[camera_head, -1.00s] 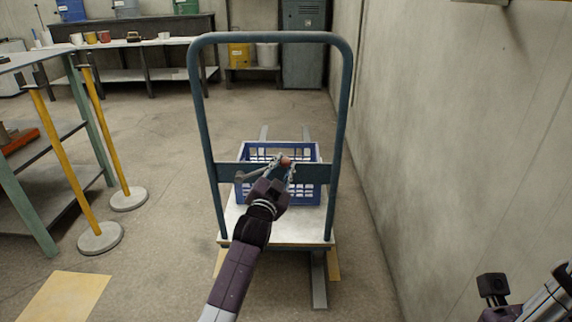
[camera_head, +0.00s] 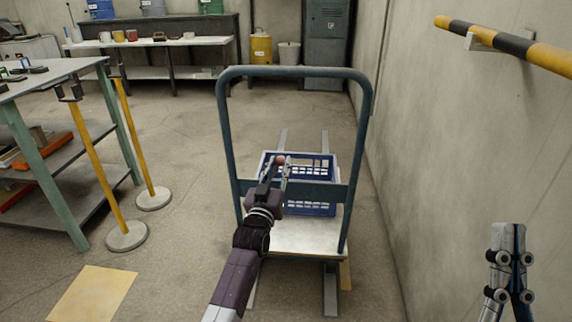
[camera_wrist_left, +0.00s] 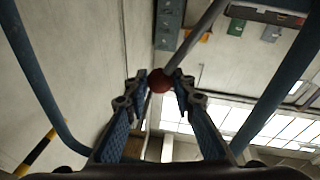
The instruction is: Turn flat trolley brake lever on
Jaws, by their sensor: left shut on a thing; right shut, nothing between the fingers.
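The flat trolley (camera_head: 297,239) stands by the right wall, with a blue tubular push handle and a crossbar. The brake lever's reddish ball knob (camera_head: 281,160) is at the crossbar, between the fingertips of my left gripper (camera_head: 279,167). My left gripper is shut on it. In the left wrist view the dark red knob (camera_wrist_left: 160,81) sits between the fingertips, and the grey lever rod (camera_wrist_left: 196,38) runs up and right from it. The rod is hard to make out in the head view. My right gripper (camera_head: 509,232) is shut and empty, away from the trolley at the right.
A blue crate (camera_head: 310,207) sits on the trolley deck behind the crossbar. Two yellow posts (camera_head: 90,160) on round bases and a shelved table (camera_head: 62,85) stand at left. A striped bar (camera_head: 508,46) juts from the right wall. Floor between posts and trolley is clear.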

